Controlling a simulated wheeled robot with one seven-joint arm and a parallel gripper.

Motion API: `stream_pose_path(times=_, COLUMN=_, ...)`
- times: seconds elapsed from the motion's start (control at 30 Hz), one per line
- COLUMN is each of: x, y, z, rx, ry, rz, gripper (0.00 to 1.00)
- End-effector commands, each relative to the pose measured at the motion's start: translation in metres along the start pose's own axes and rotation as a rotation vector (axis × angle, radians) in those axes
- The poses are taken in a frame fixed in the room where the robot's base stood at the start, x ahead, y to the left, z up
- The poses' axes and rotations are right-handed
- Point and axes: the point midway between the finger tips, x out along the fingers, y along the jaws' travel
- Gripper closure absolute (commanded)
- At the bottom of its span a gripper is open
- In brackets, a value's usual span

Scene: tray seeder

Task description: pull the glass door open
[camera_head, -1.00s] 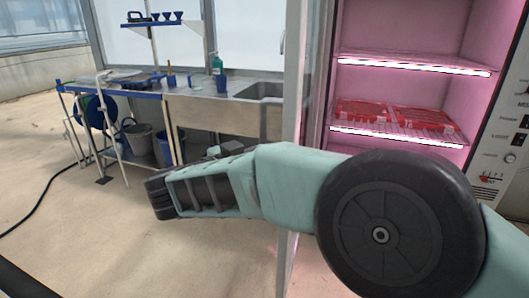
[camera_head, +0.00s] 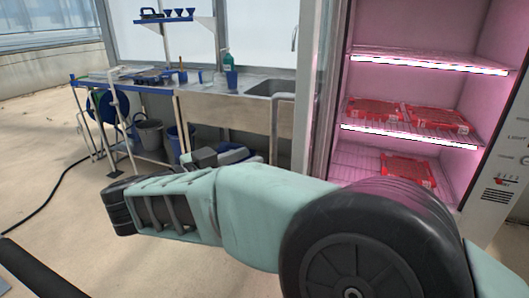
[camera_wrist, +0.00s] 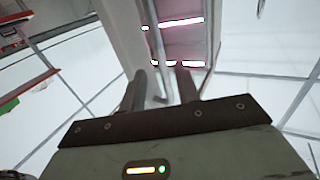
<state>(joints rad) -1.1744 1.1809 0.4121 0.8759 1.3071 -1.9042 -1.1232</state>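The glass door (camera_head: 307,95) stands swung open at the left side of the lit cabinet. In the head view I see it nearly edge-on as a tall pale frame, and my arm hides its lower part. In the wrist view, my gripper (camera_wrist: 163,88) has its two dark fingers apart. A thin grey bar (camera_wrist: 158,75), perhaps the door handle, shows between and beyond them. I cannot tell whether the fingers touch it. My gripper's fingers are not visible in the head view.
The cabinet's pink-lit shelves (camera_head: 430,62) hold red trays (camera_head: 375,110). A bench with a sink (camera_head: 268,88) stands behind the door to the left, with buckets (camera_head: 150,134) under it. The floor (camera_head: 60,210) at left is mostly clear.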

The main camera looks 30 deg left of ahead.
Motion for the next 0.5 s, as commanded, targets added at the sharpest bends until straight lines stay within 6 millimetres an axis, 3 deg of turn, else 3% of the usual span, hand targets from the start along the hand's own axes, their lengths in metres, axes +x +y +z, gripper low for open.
stream_pose_path(times=0.23, x=-0.057, y=0.000, z=0.001, rx=0.000, ry=0.000, rz=-0.002, gripper=0.68)
stream_pose_path(times=0.5, x=-0.088, y=0.000, z=0.000, rx=0.001, ry=0.001, rz=0.000, gripper=0.68)
